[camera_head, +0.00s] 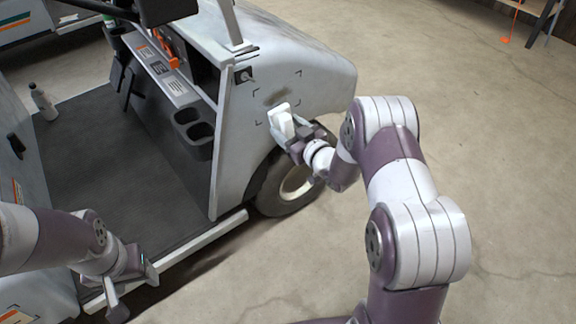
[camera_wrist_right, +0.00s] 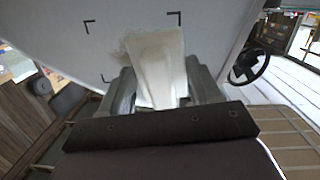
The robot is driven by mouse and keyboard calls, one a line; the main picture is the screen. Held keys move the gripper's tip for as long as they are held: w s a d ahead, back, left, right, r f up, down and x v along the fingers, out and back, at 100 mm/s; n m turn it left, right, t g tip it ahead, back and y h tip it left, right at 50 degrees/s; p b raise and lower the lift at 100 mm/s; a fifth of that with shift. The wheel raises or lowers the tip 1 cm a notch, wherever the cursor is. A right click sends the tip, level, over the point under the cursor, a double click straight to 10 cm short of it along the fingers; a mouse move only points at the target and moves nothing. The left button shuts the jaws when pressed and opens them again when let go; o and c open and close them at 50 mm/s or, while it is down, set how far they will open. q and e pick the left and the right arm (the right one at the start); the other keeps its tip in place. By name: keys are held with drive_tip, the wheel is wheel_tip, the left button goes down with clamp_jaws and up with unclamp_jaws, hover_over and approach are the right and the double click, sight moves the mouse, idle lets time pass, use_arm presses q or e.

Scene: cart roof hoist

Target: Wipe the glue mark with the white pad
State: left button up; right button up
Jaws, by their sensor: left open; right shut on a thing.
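The glue mark (camera_head: 275,98) is a brownish smudge on the white front side panel of the cart (camera_head: 300,70), framed by dark corner marks. My right gripper (camera_head: 290,130) is shut on the white pad (camera_head: 281,120), which is at the panel just below the mark. In the right wrist view the pad (camera_wrist_right: 158,65) stands up between the fingers and covers part of the mark (camera_wrist_right: 128,45). I cannot tell whether the pad touches the panel. My left gripper (camera_head: 131,285) is open and empty, low beside the cart's step edge at lower left.
The cart's front wheel (camera_head: 290,188) is below the panel. A white bottle (camera_head: 42,101) stands on the cart's dark floor (camera_head: 110,150). A dash with cup holders (camera_head: 192,124) borders the panel on the left. The concrete floor (camera_head: 480,130) to the right is clear.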

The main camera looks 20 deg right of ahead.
drive_tip(key=shift+s+a+f+n+t+y+b, duration=0.25)
drive_tip(key=shift+y+b, duration=0.35)
drive_tip(key=shift+b, duration=0.35)
drive_tip(key=shift+w+r, duration=0.15)
use_arm(q)
drive_tip(key=shift+f+b, duration=0.8)
drive_tip(key=shift+f, duration=2.15)
use_arm(e)
drive_tip(key=shift+r+x, duration=0.1)
drive_tip(key=shift+x, duration=1.3)
drive_tip(key=shift+r+x, duration=0.15)
drive_tip(key=shift+x, duration=1.3)
use_arm(q)
drive_tip(key=shift+f, duration=0.25)
use_arm(e)
drive_tip(key=shift+x, duration=0.9)
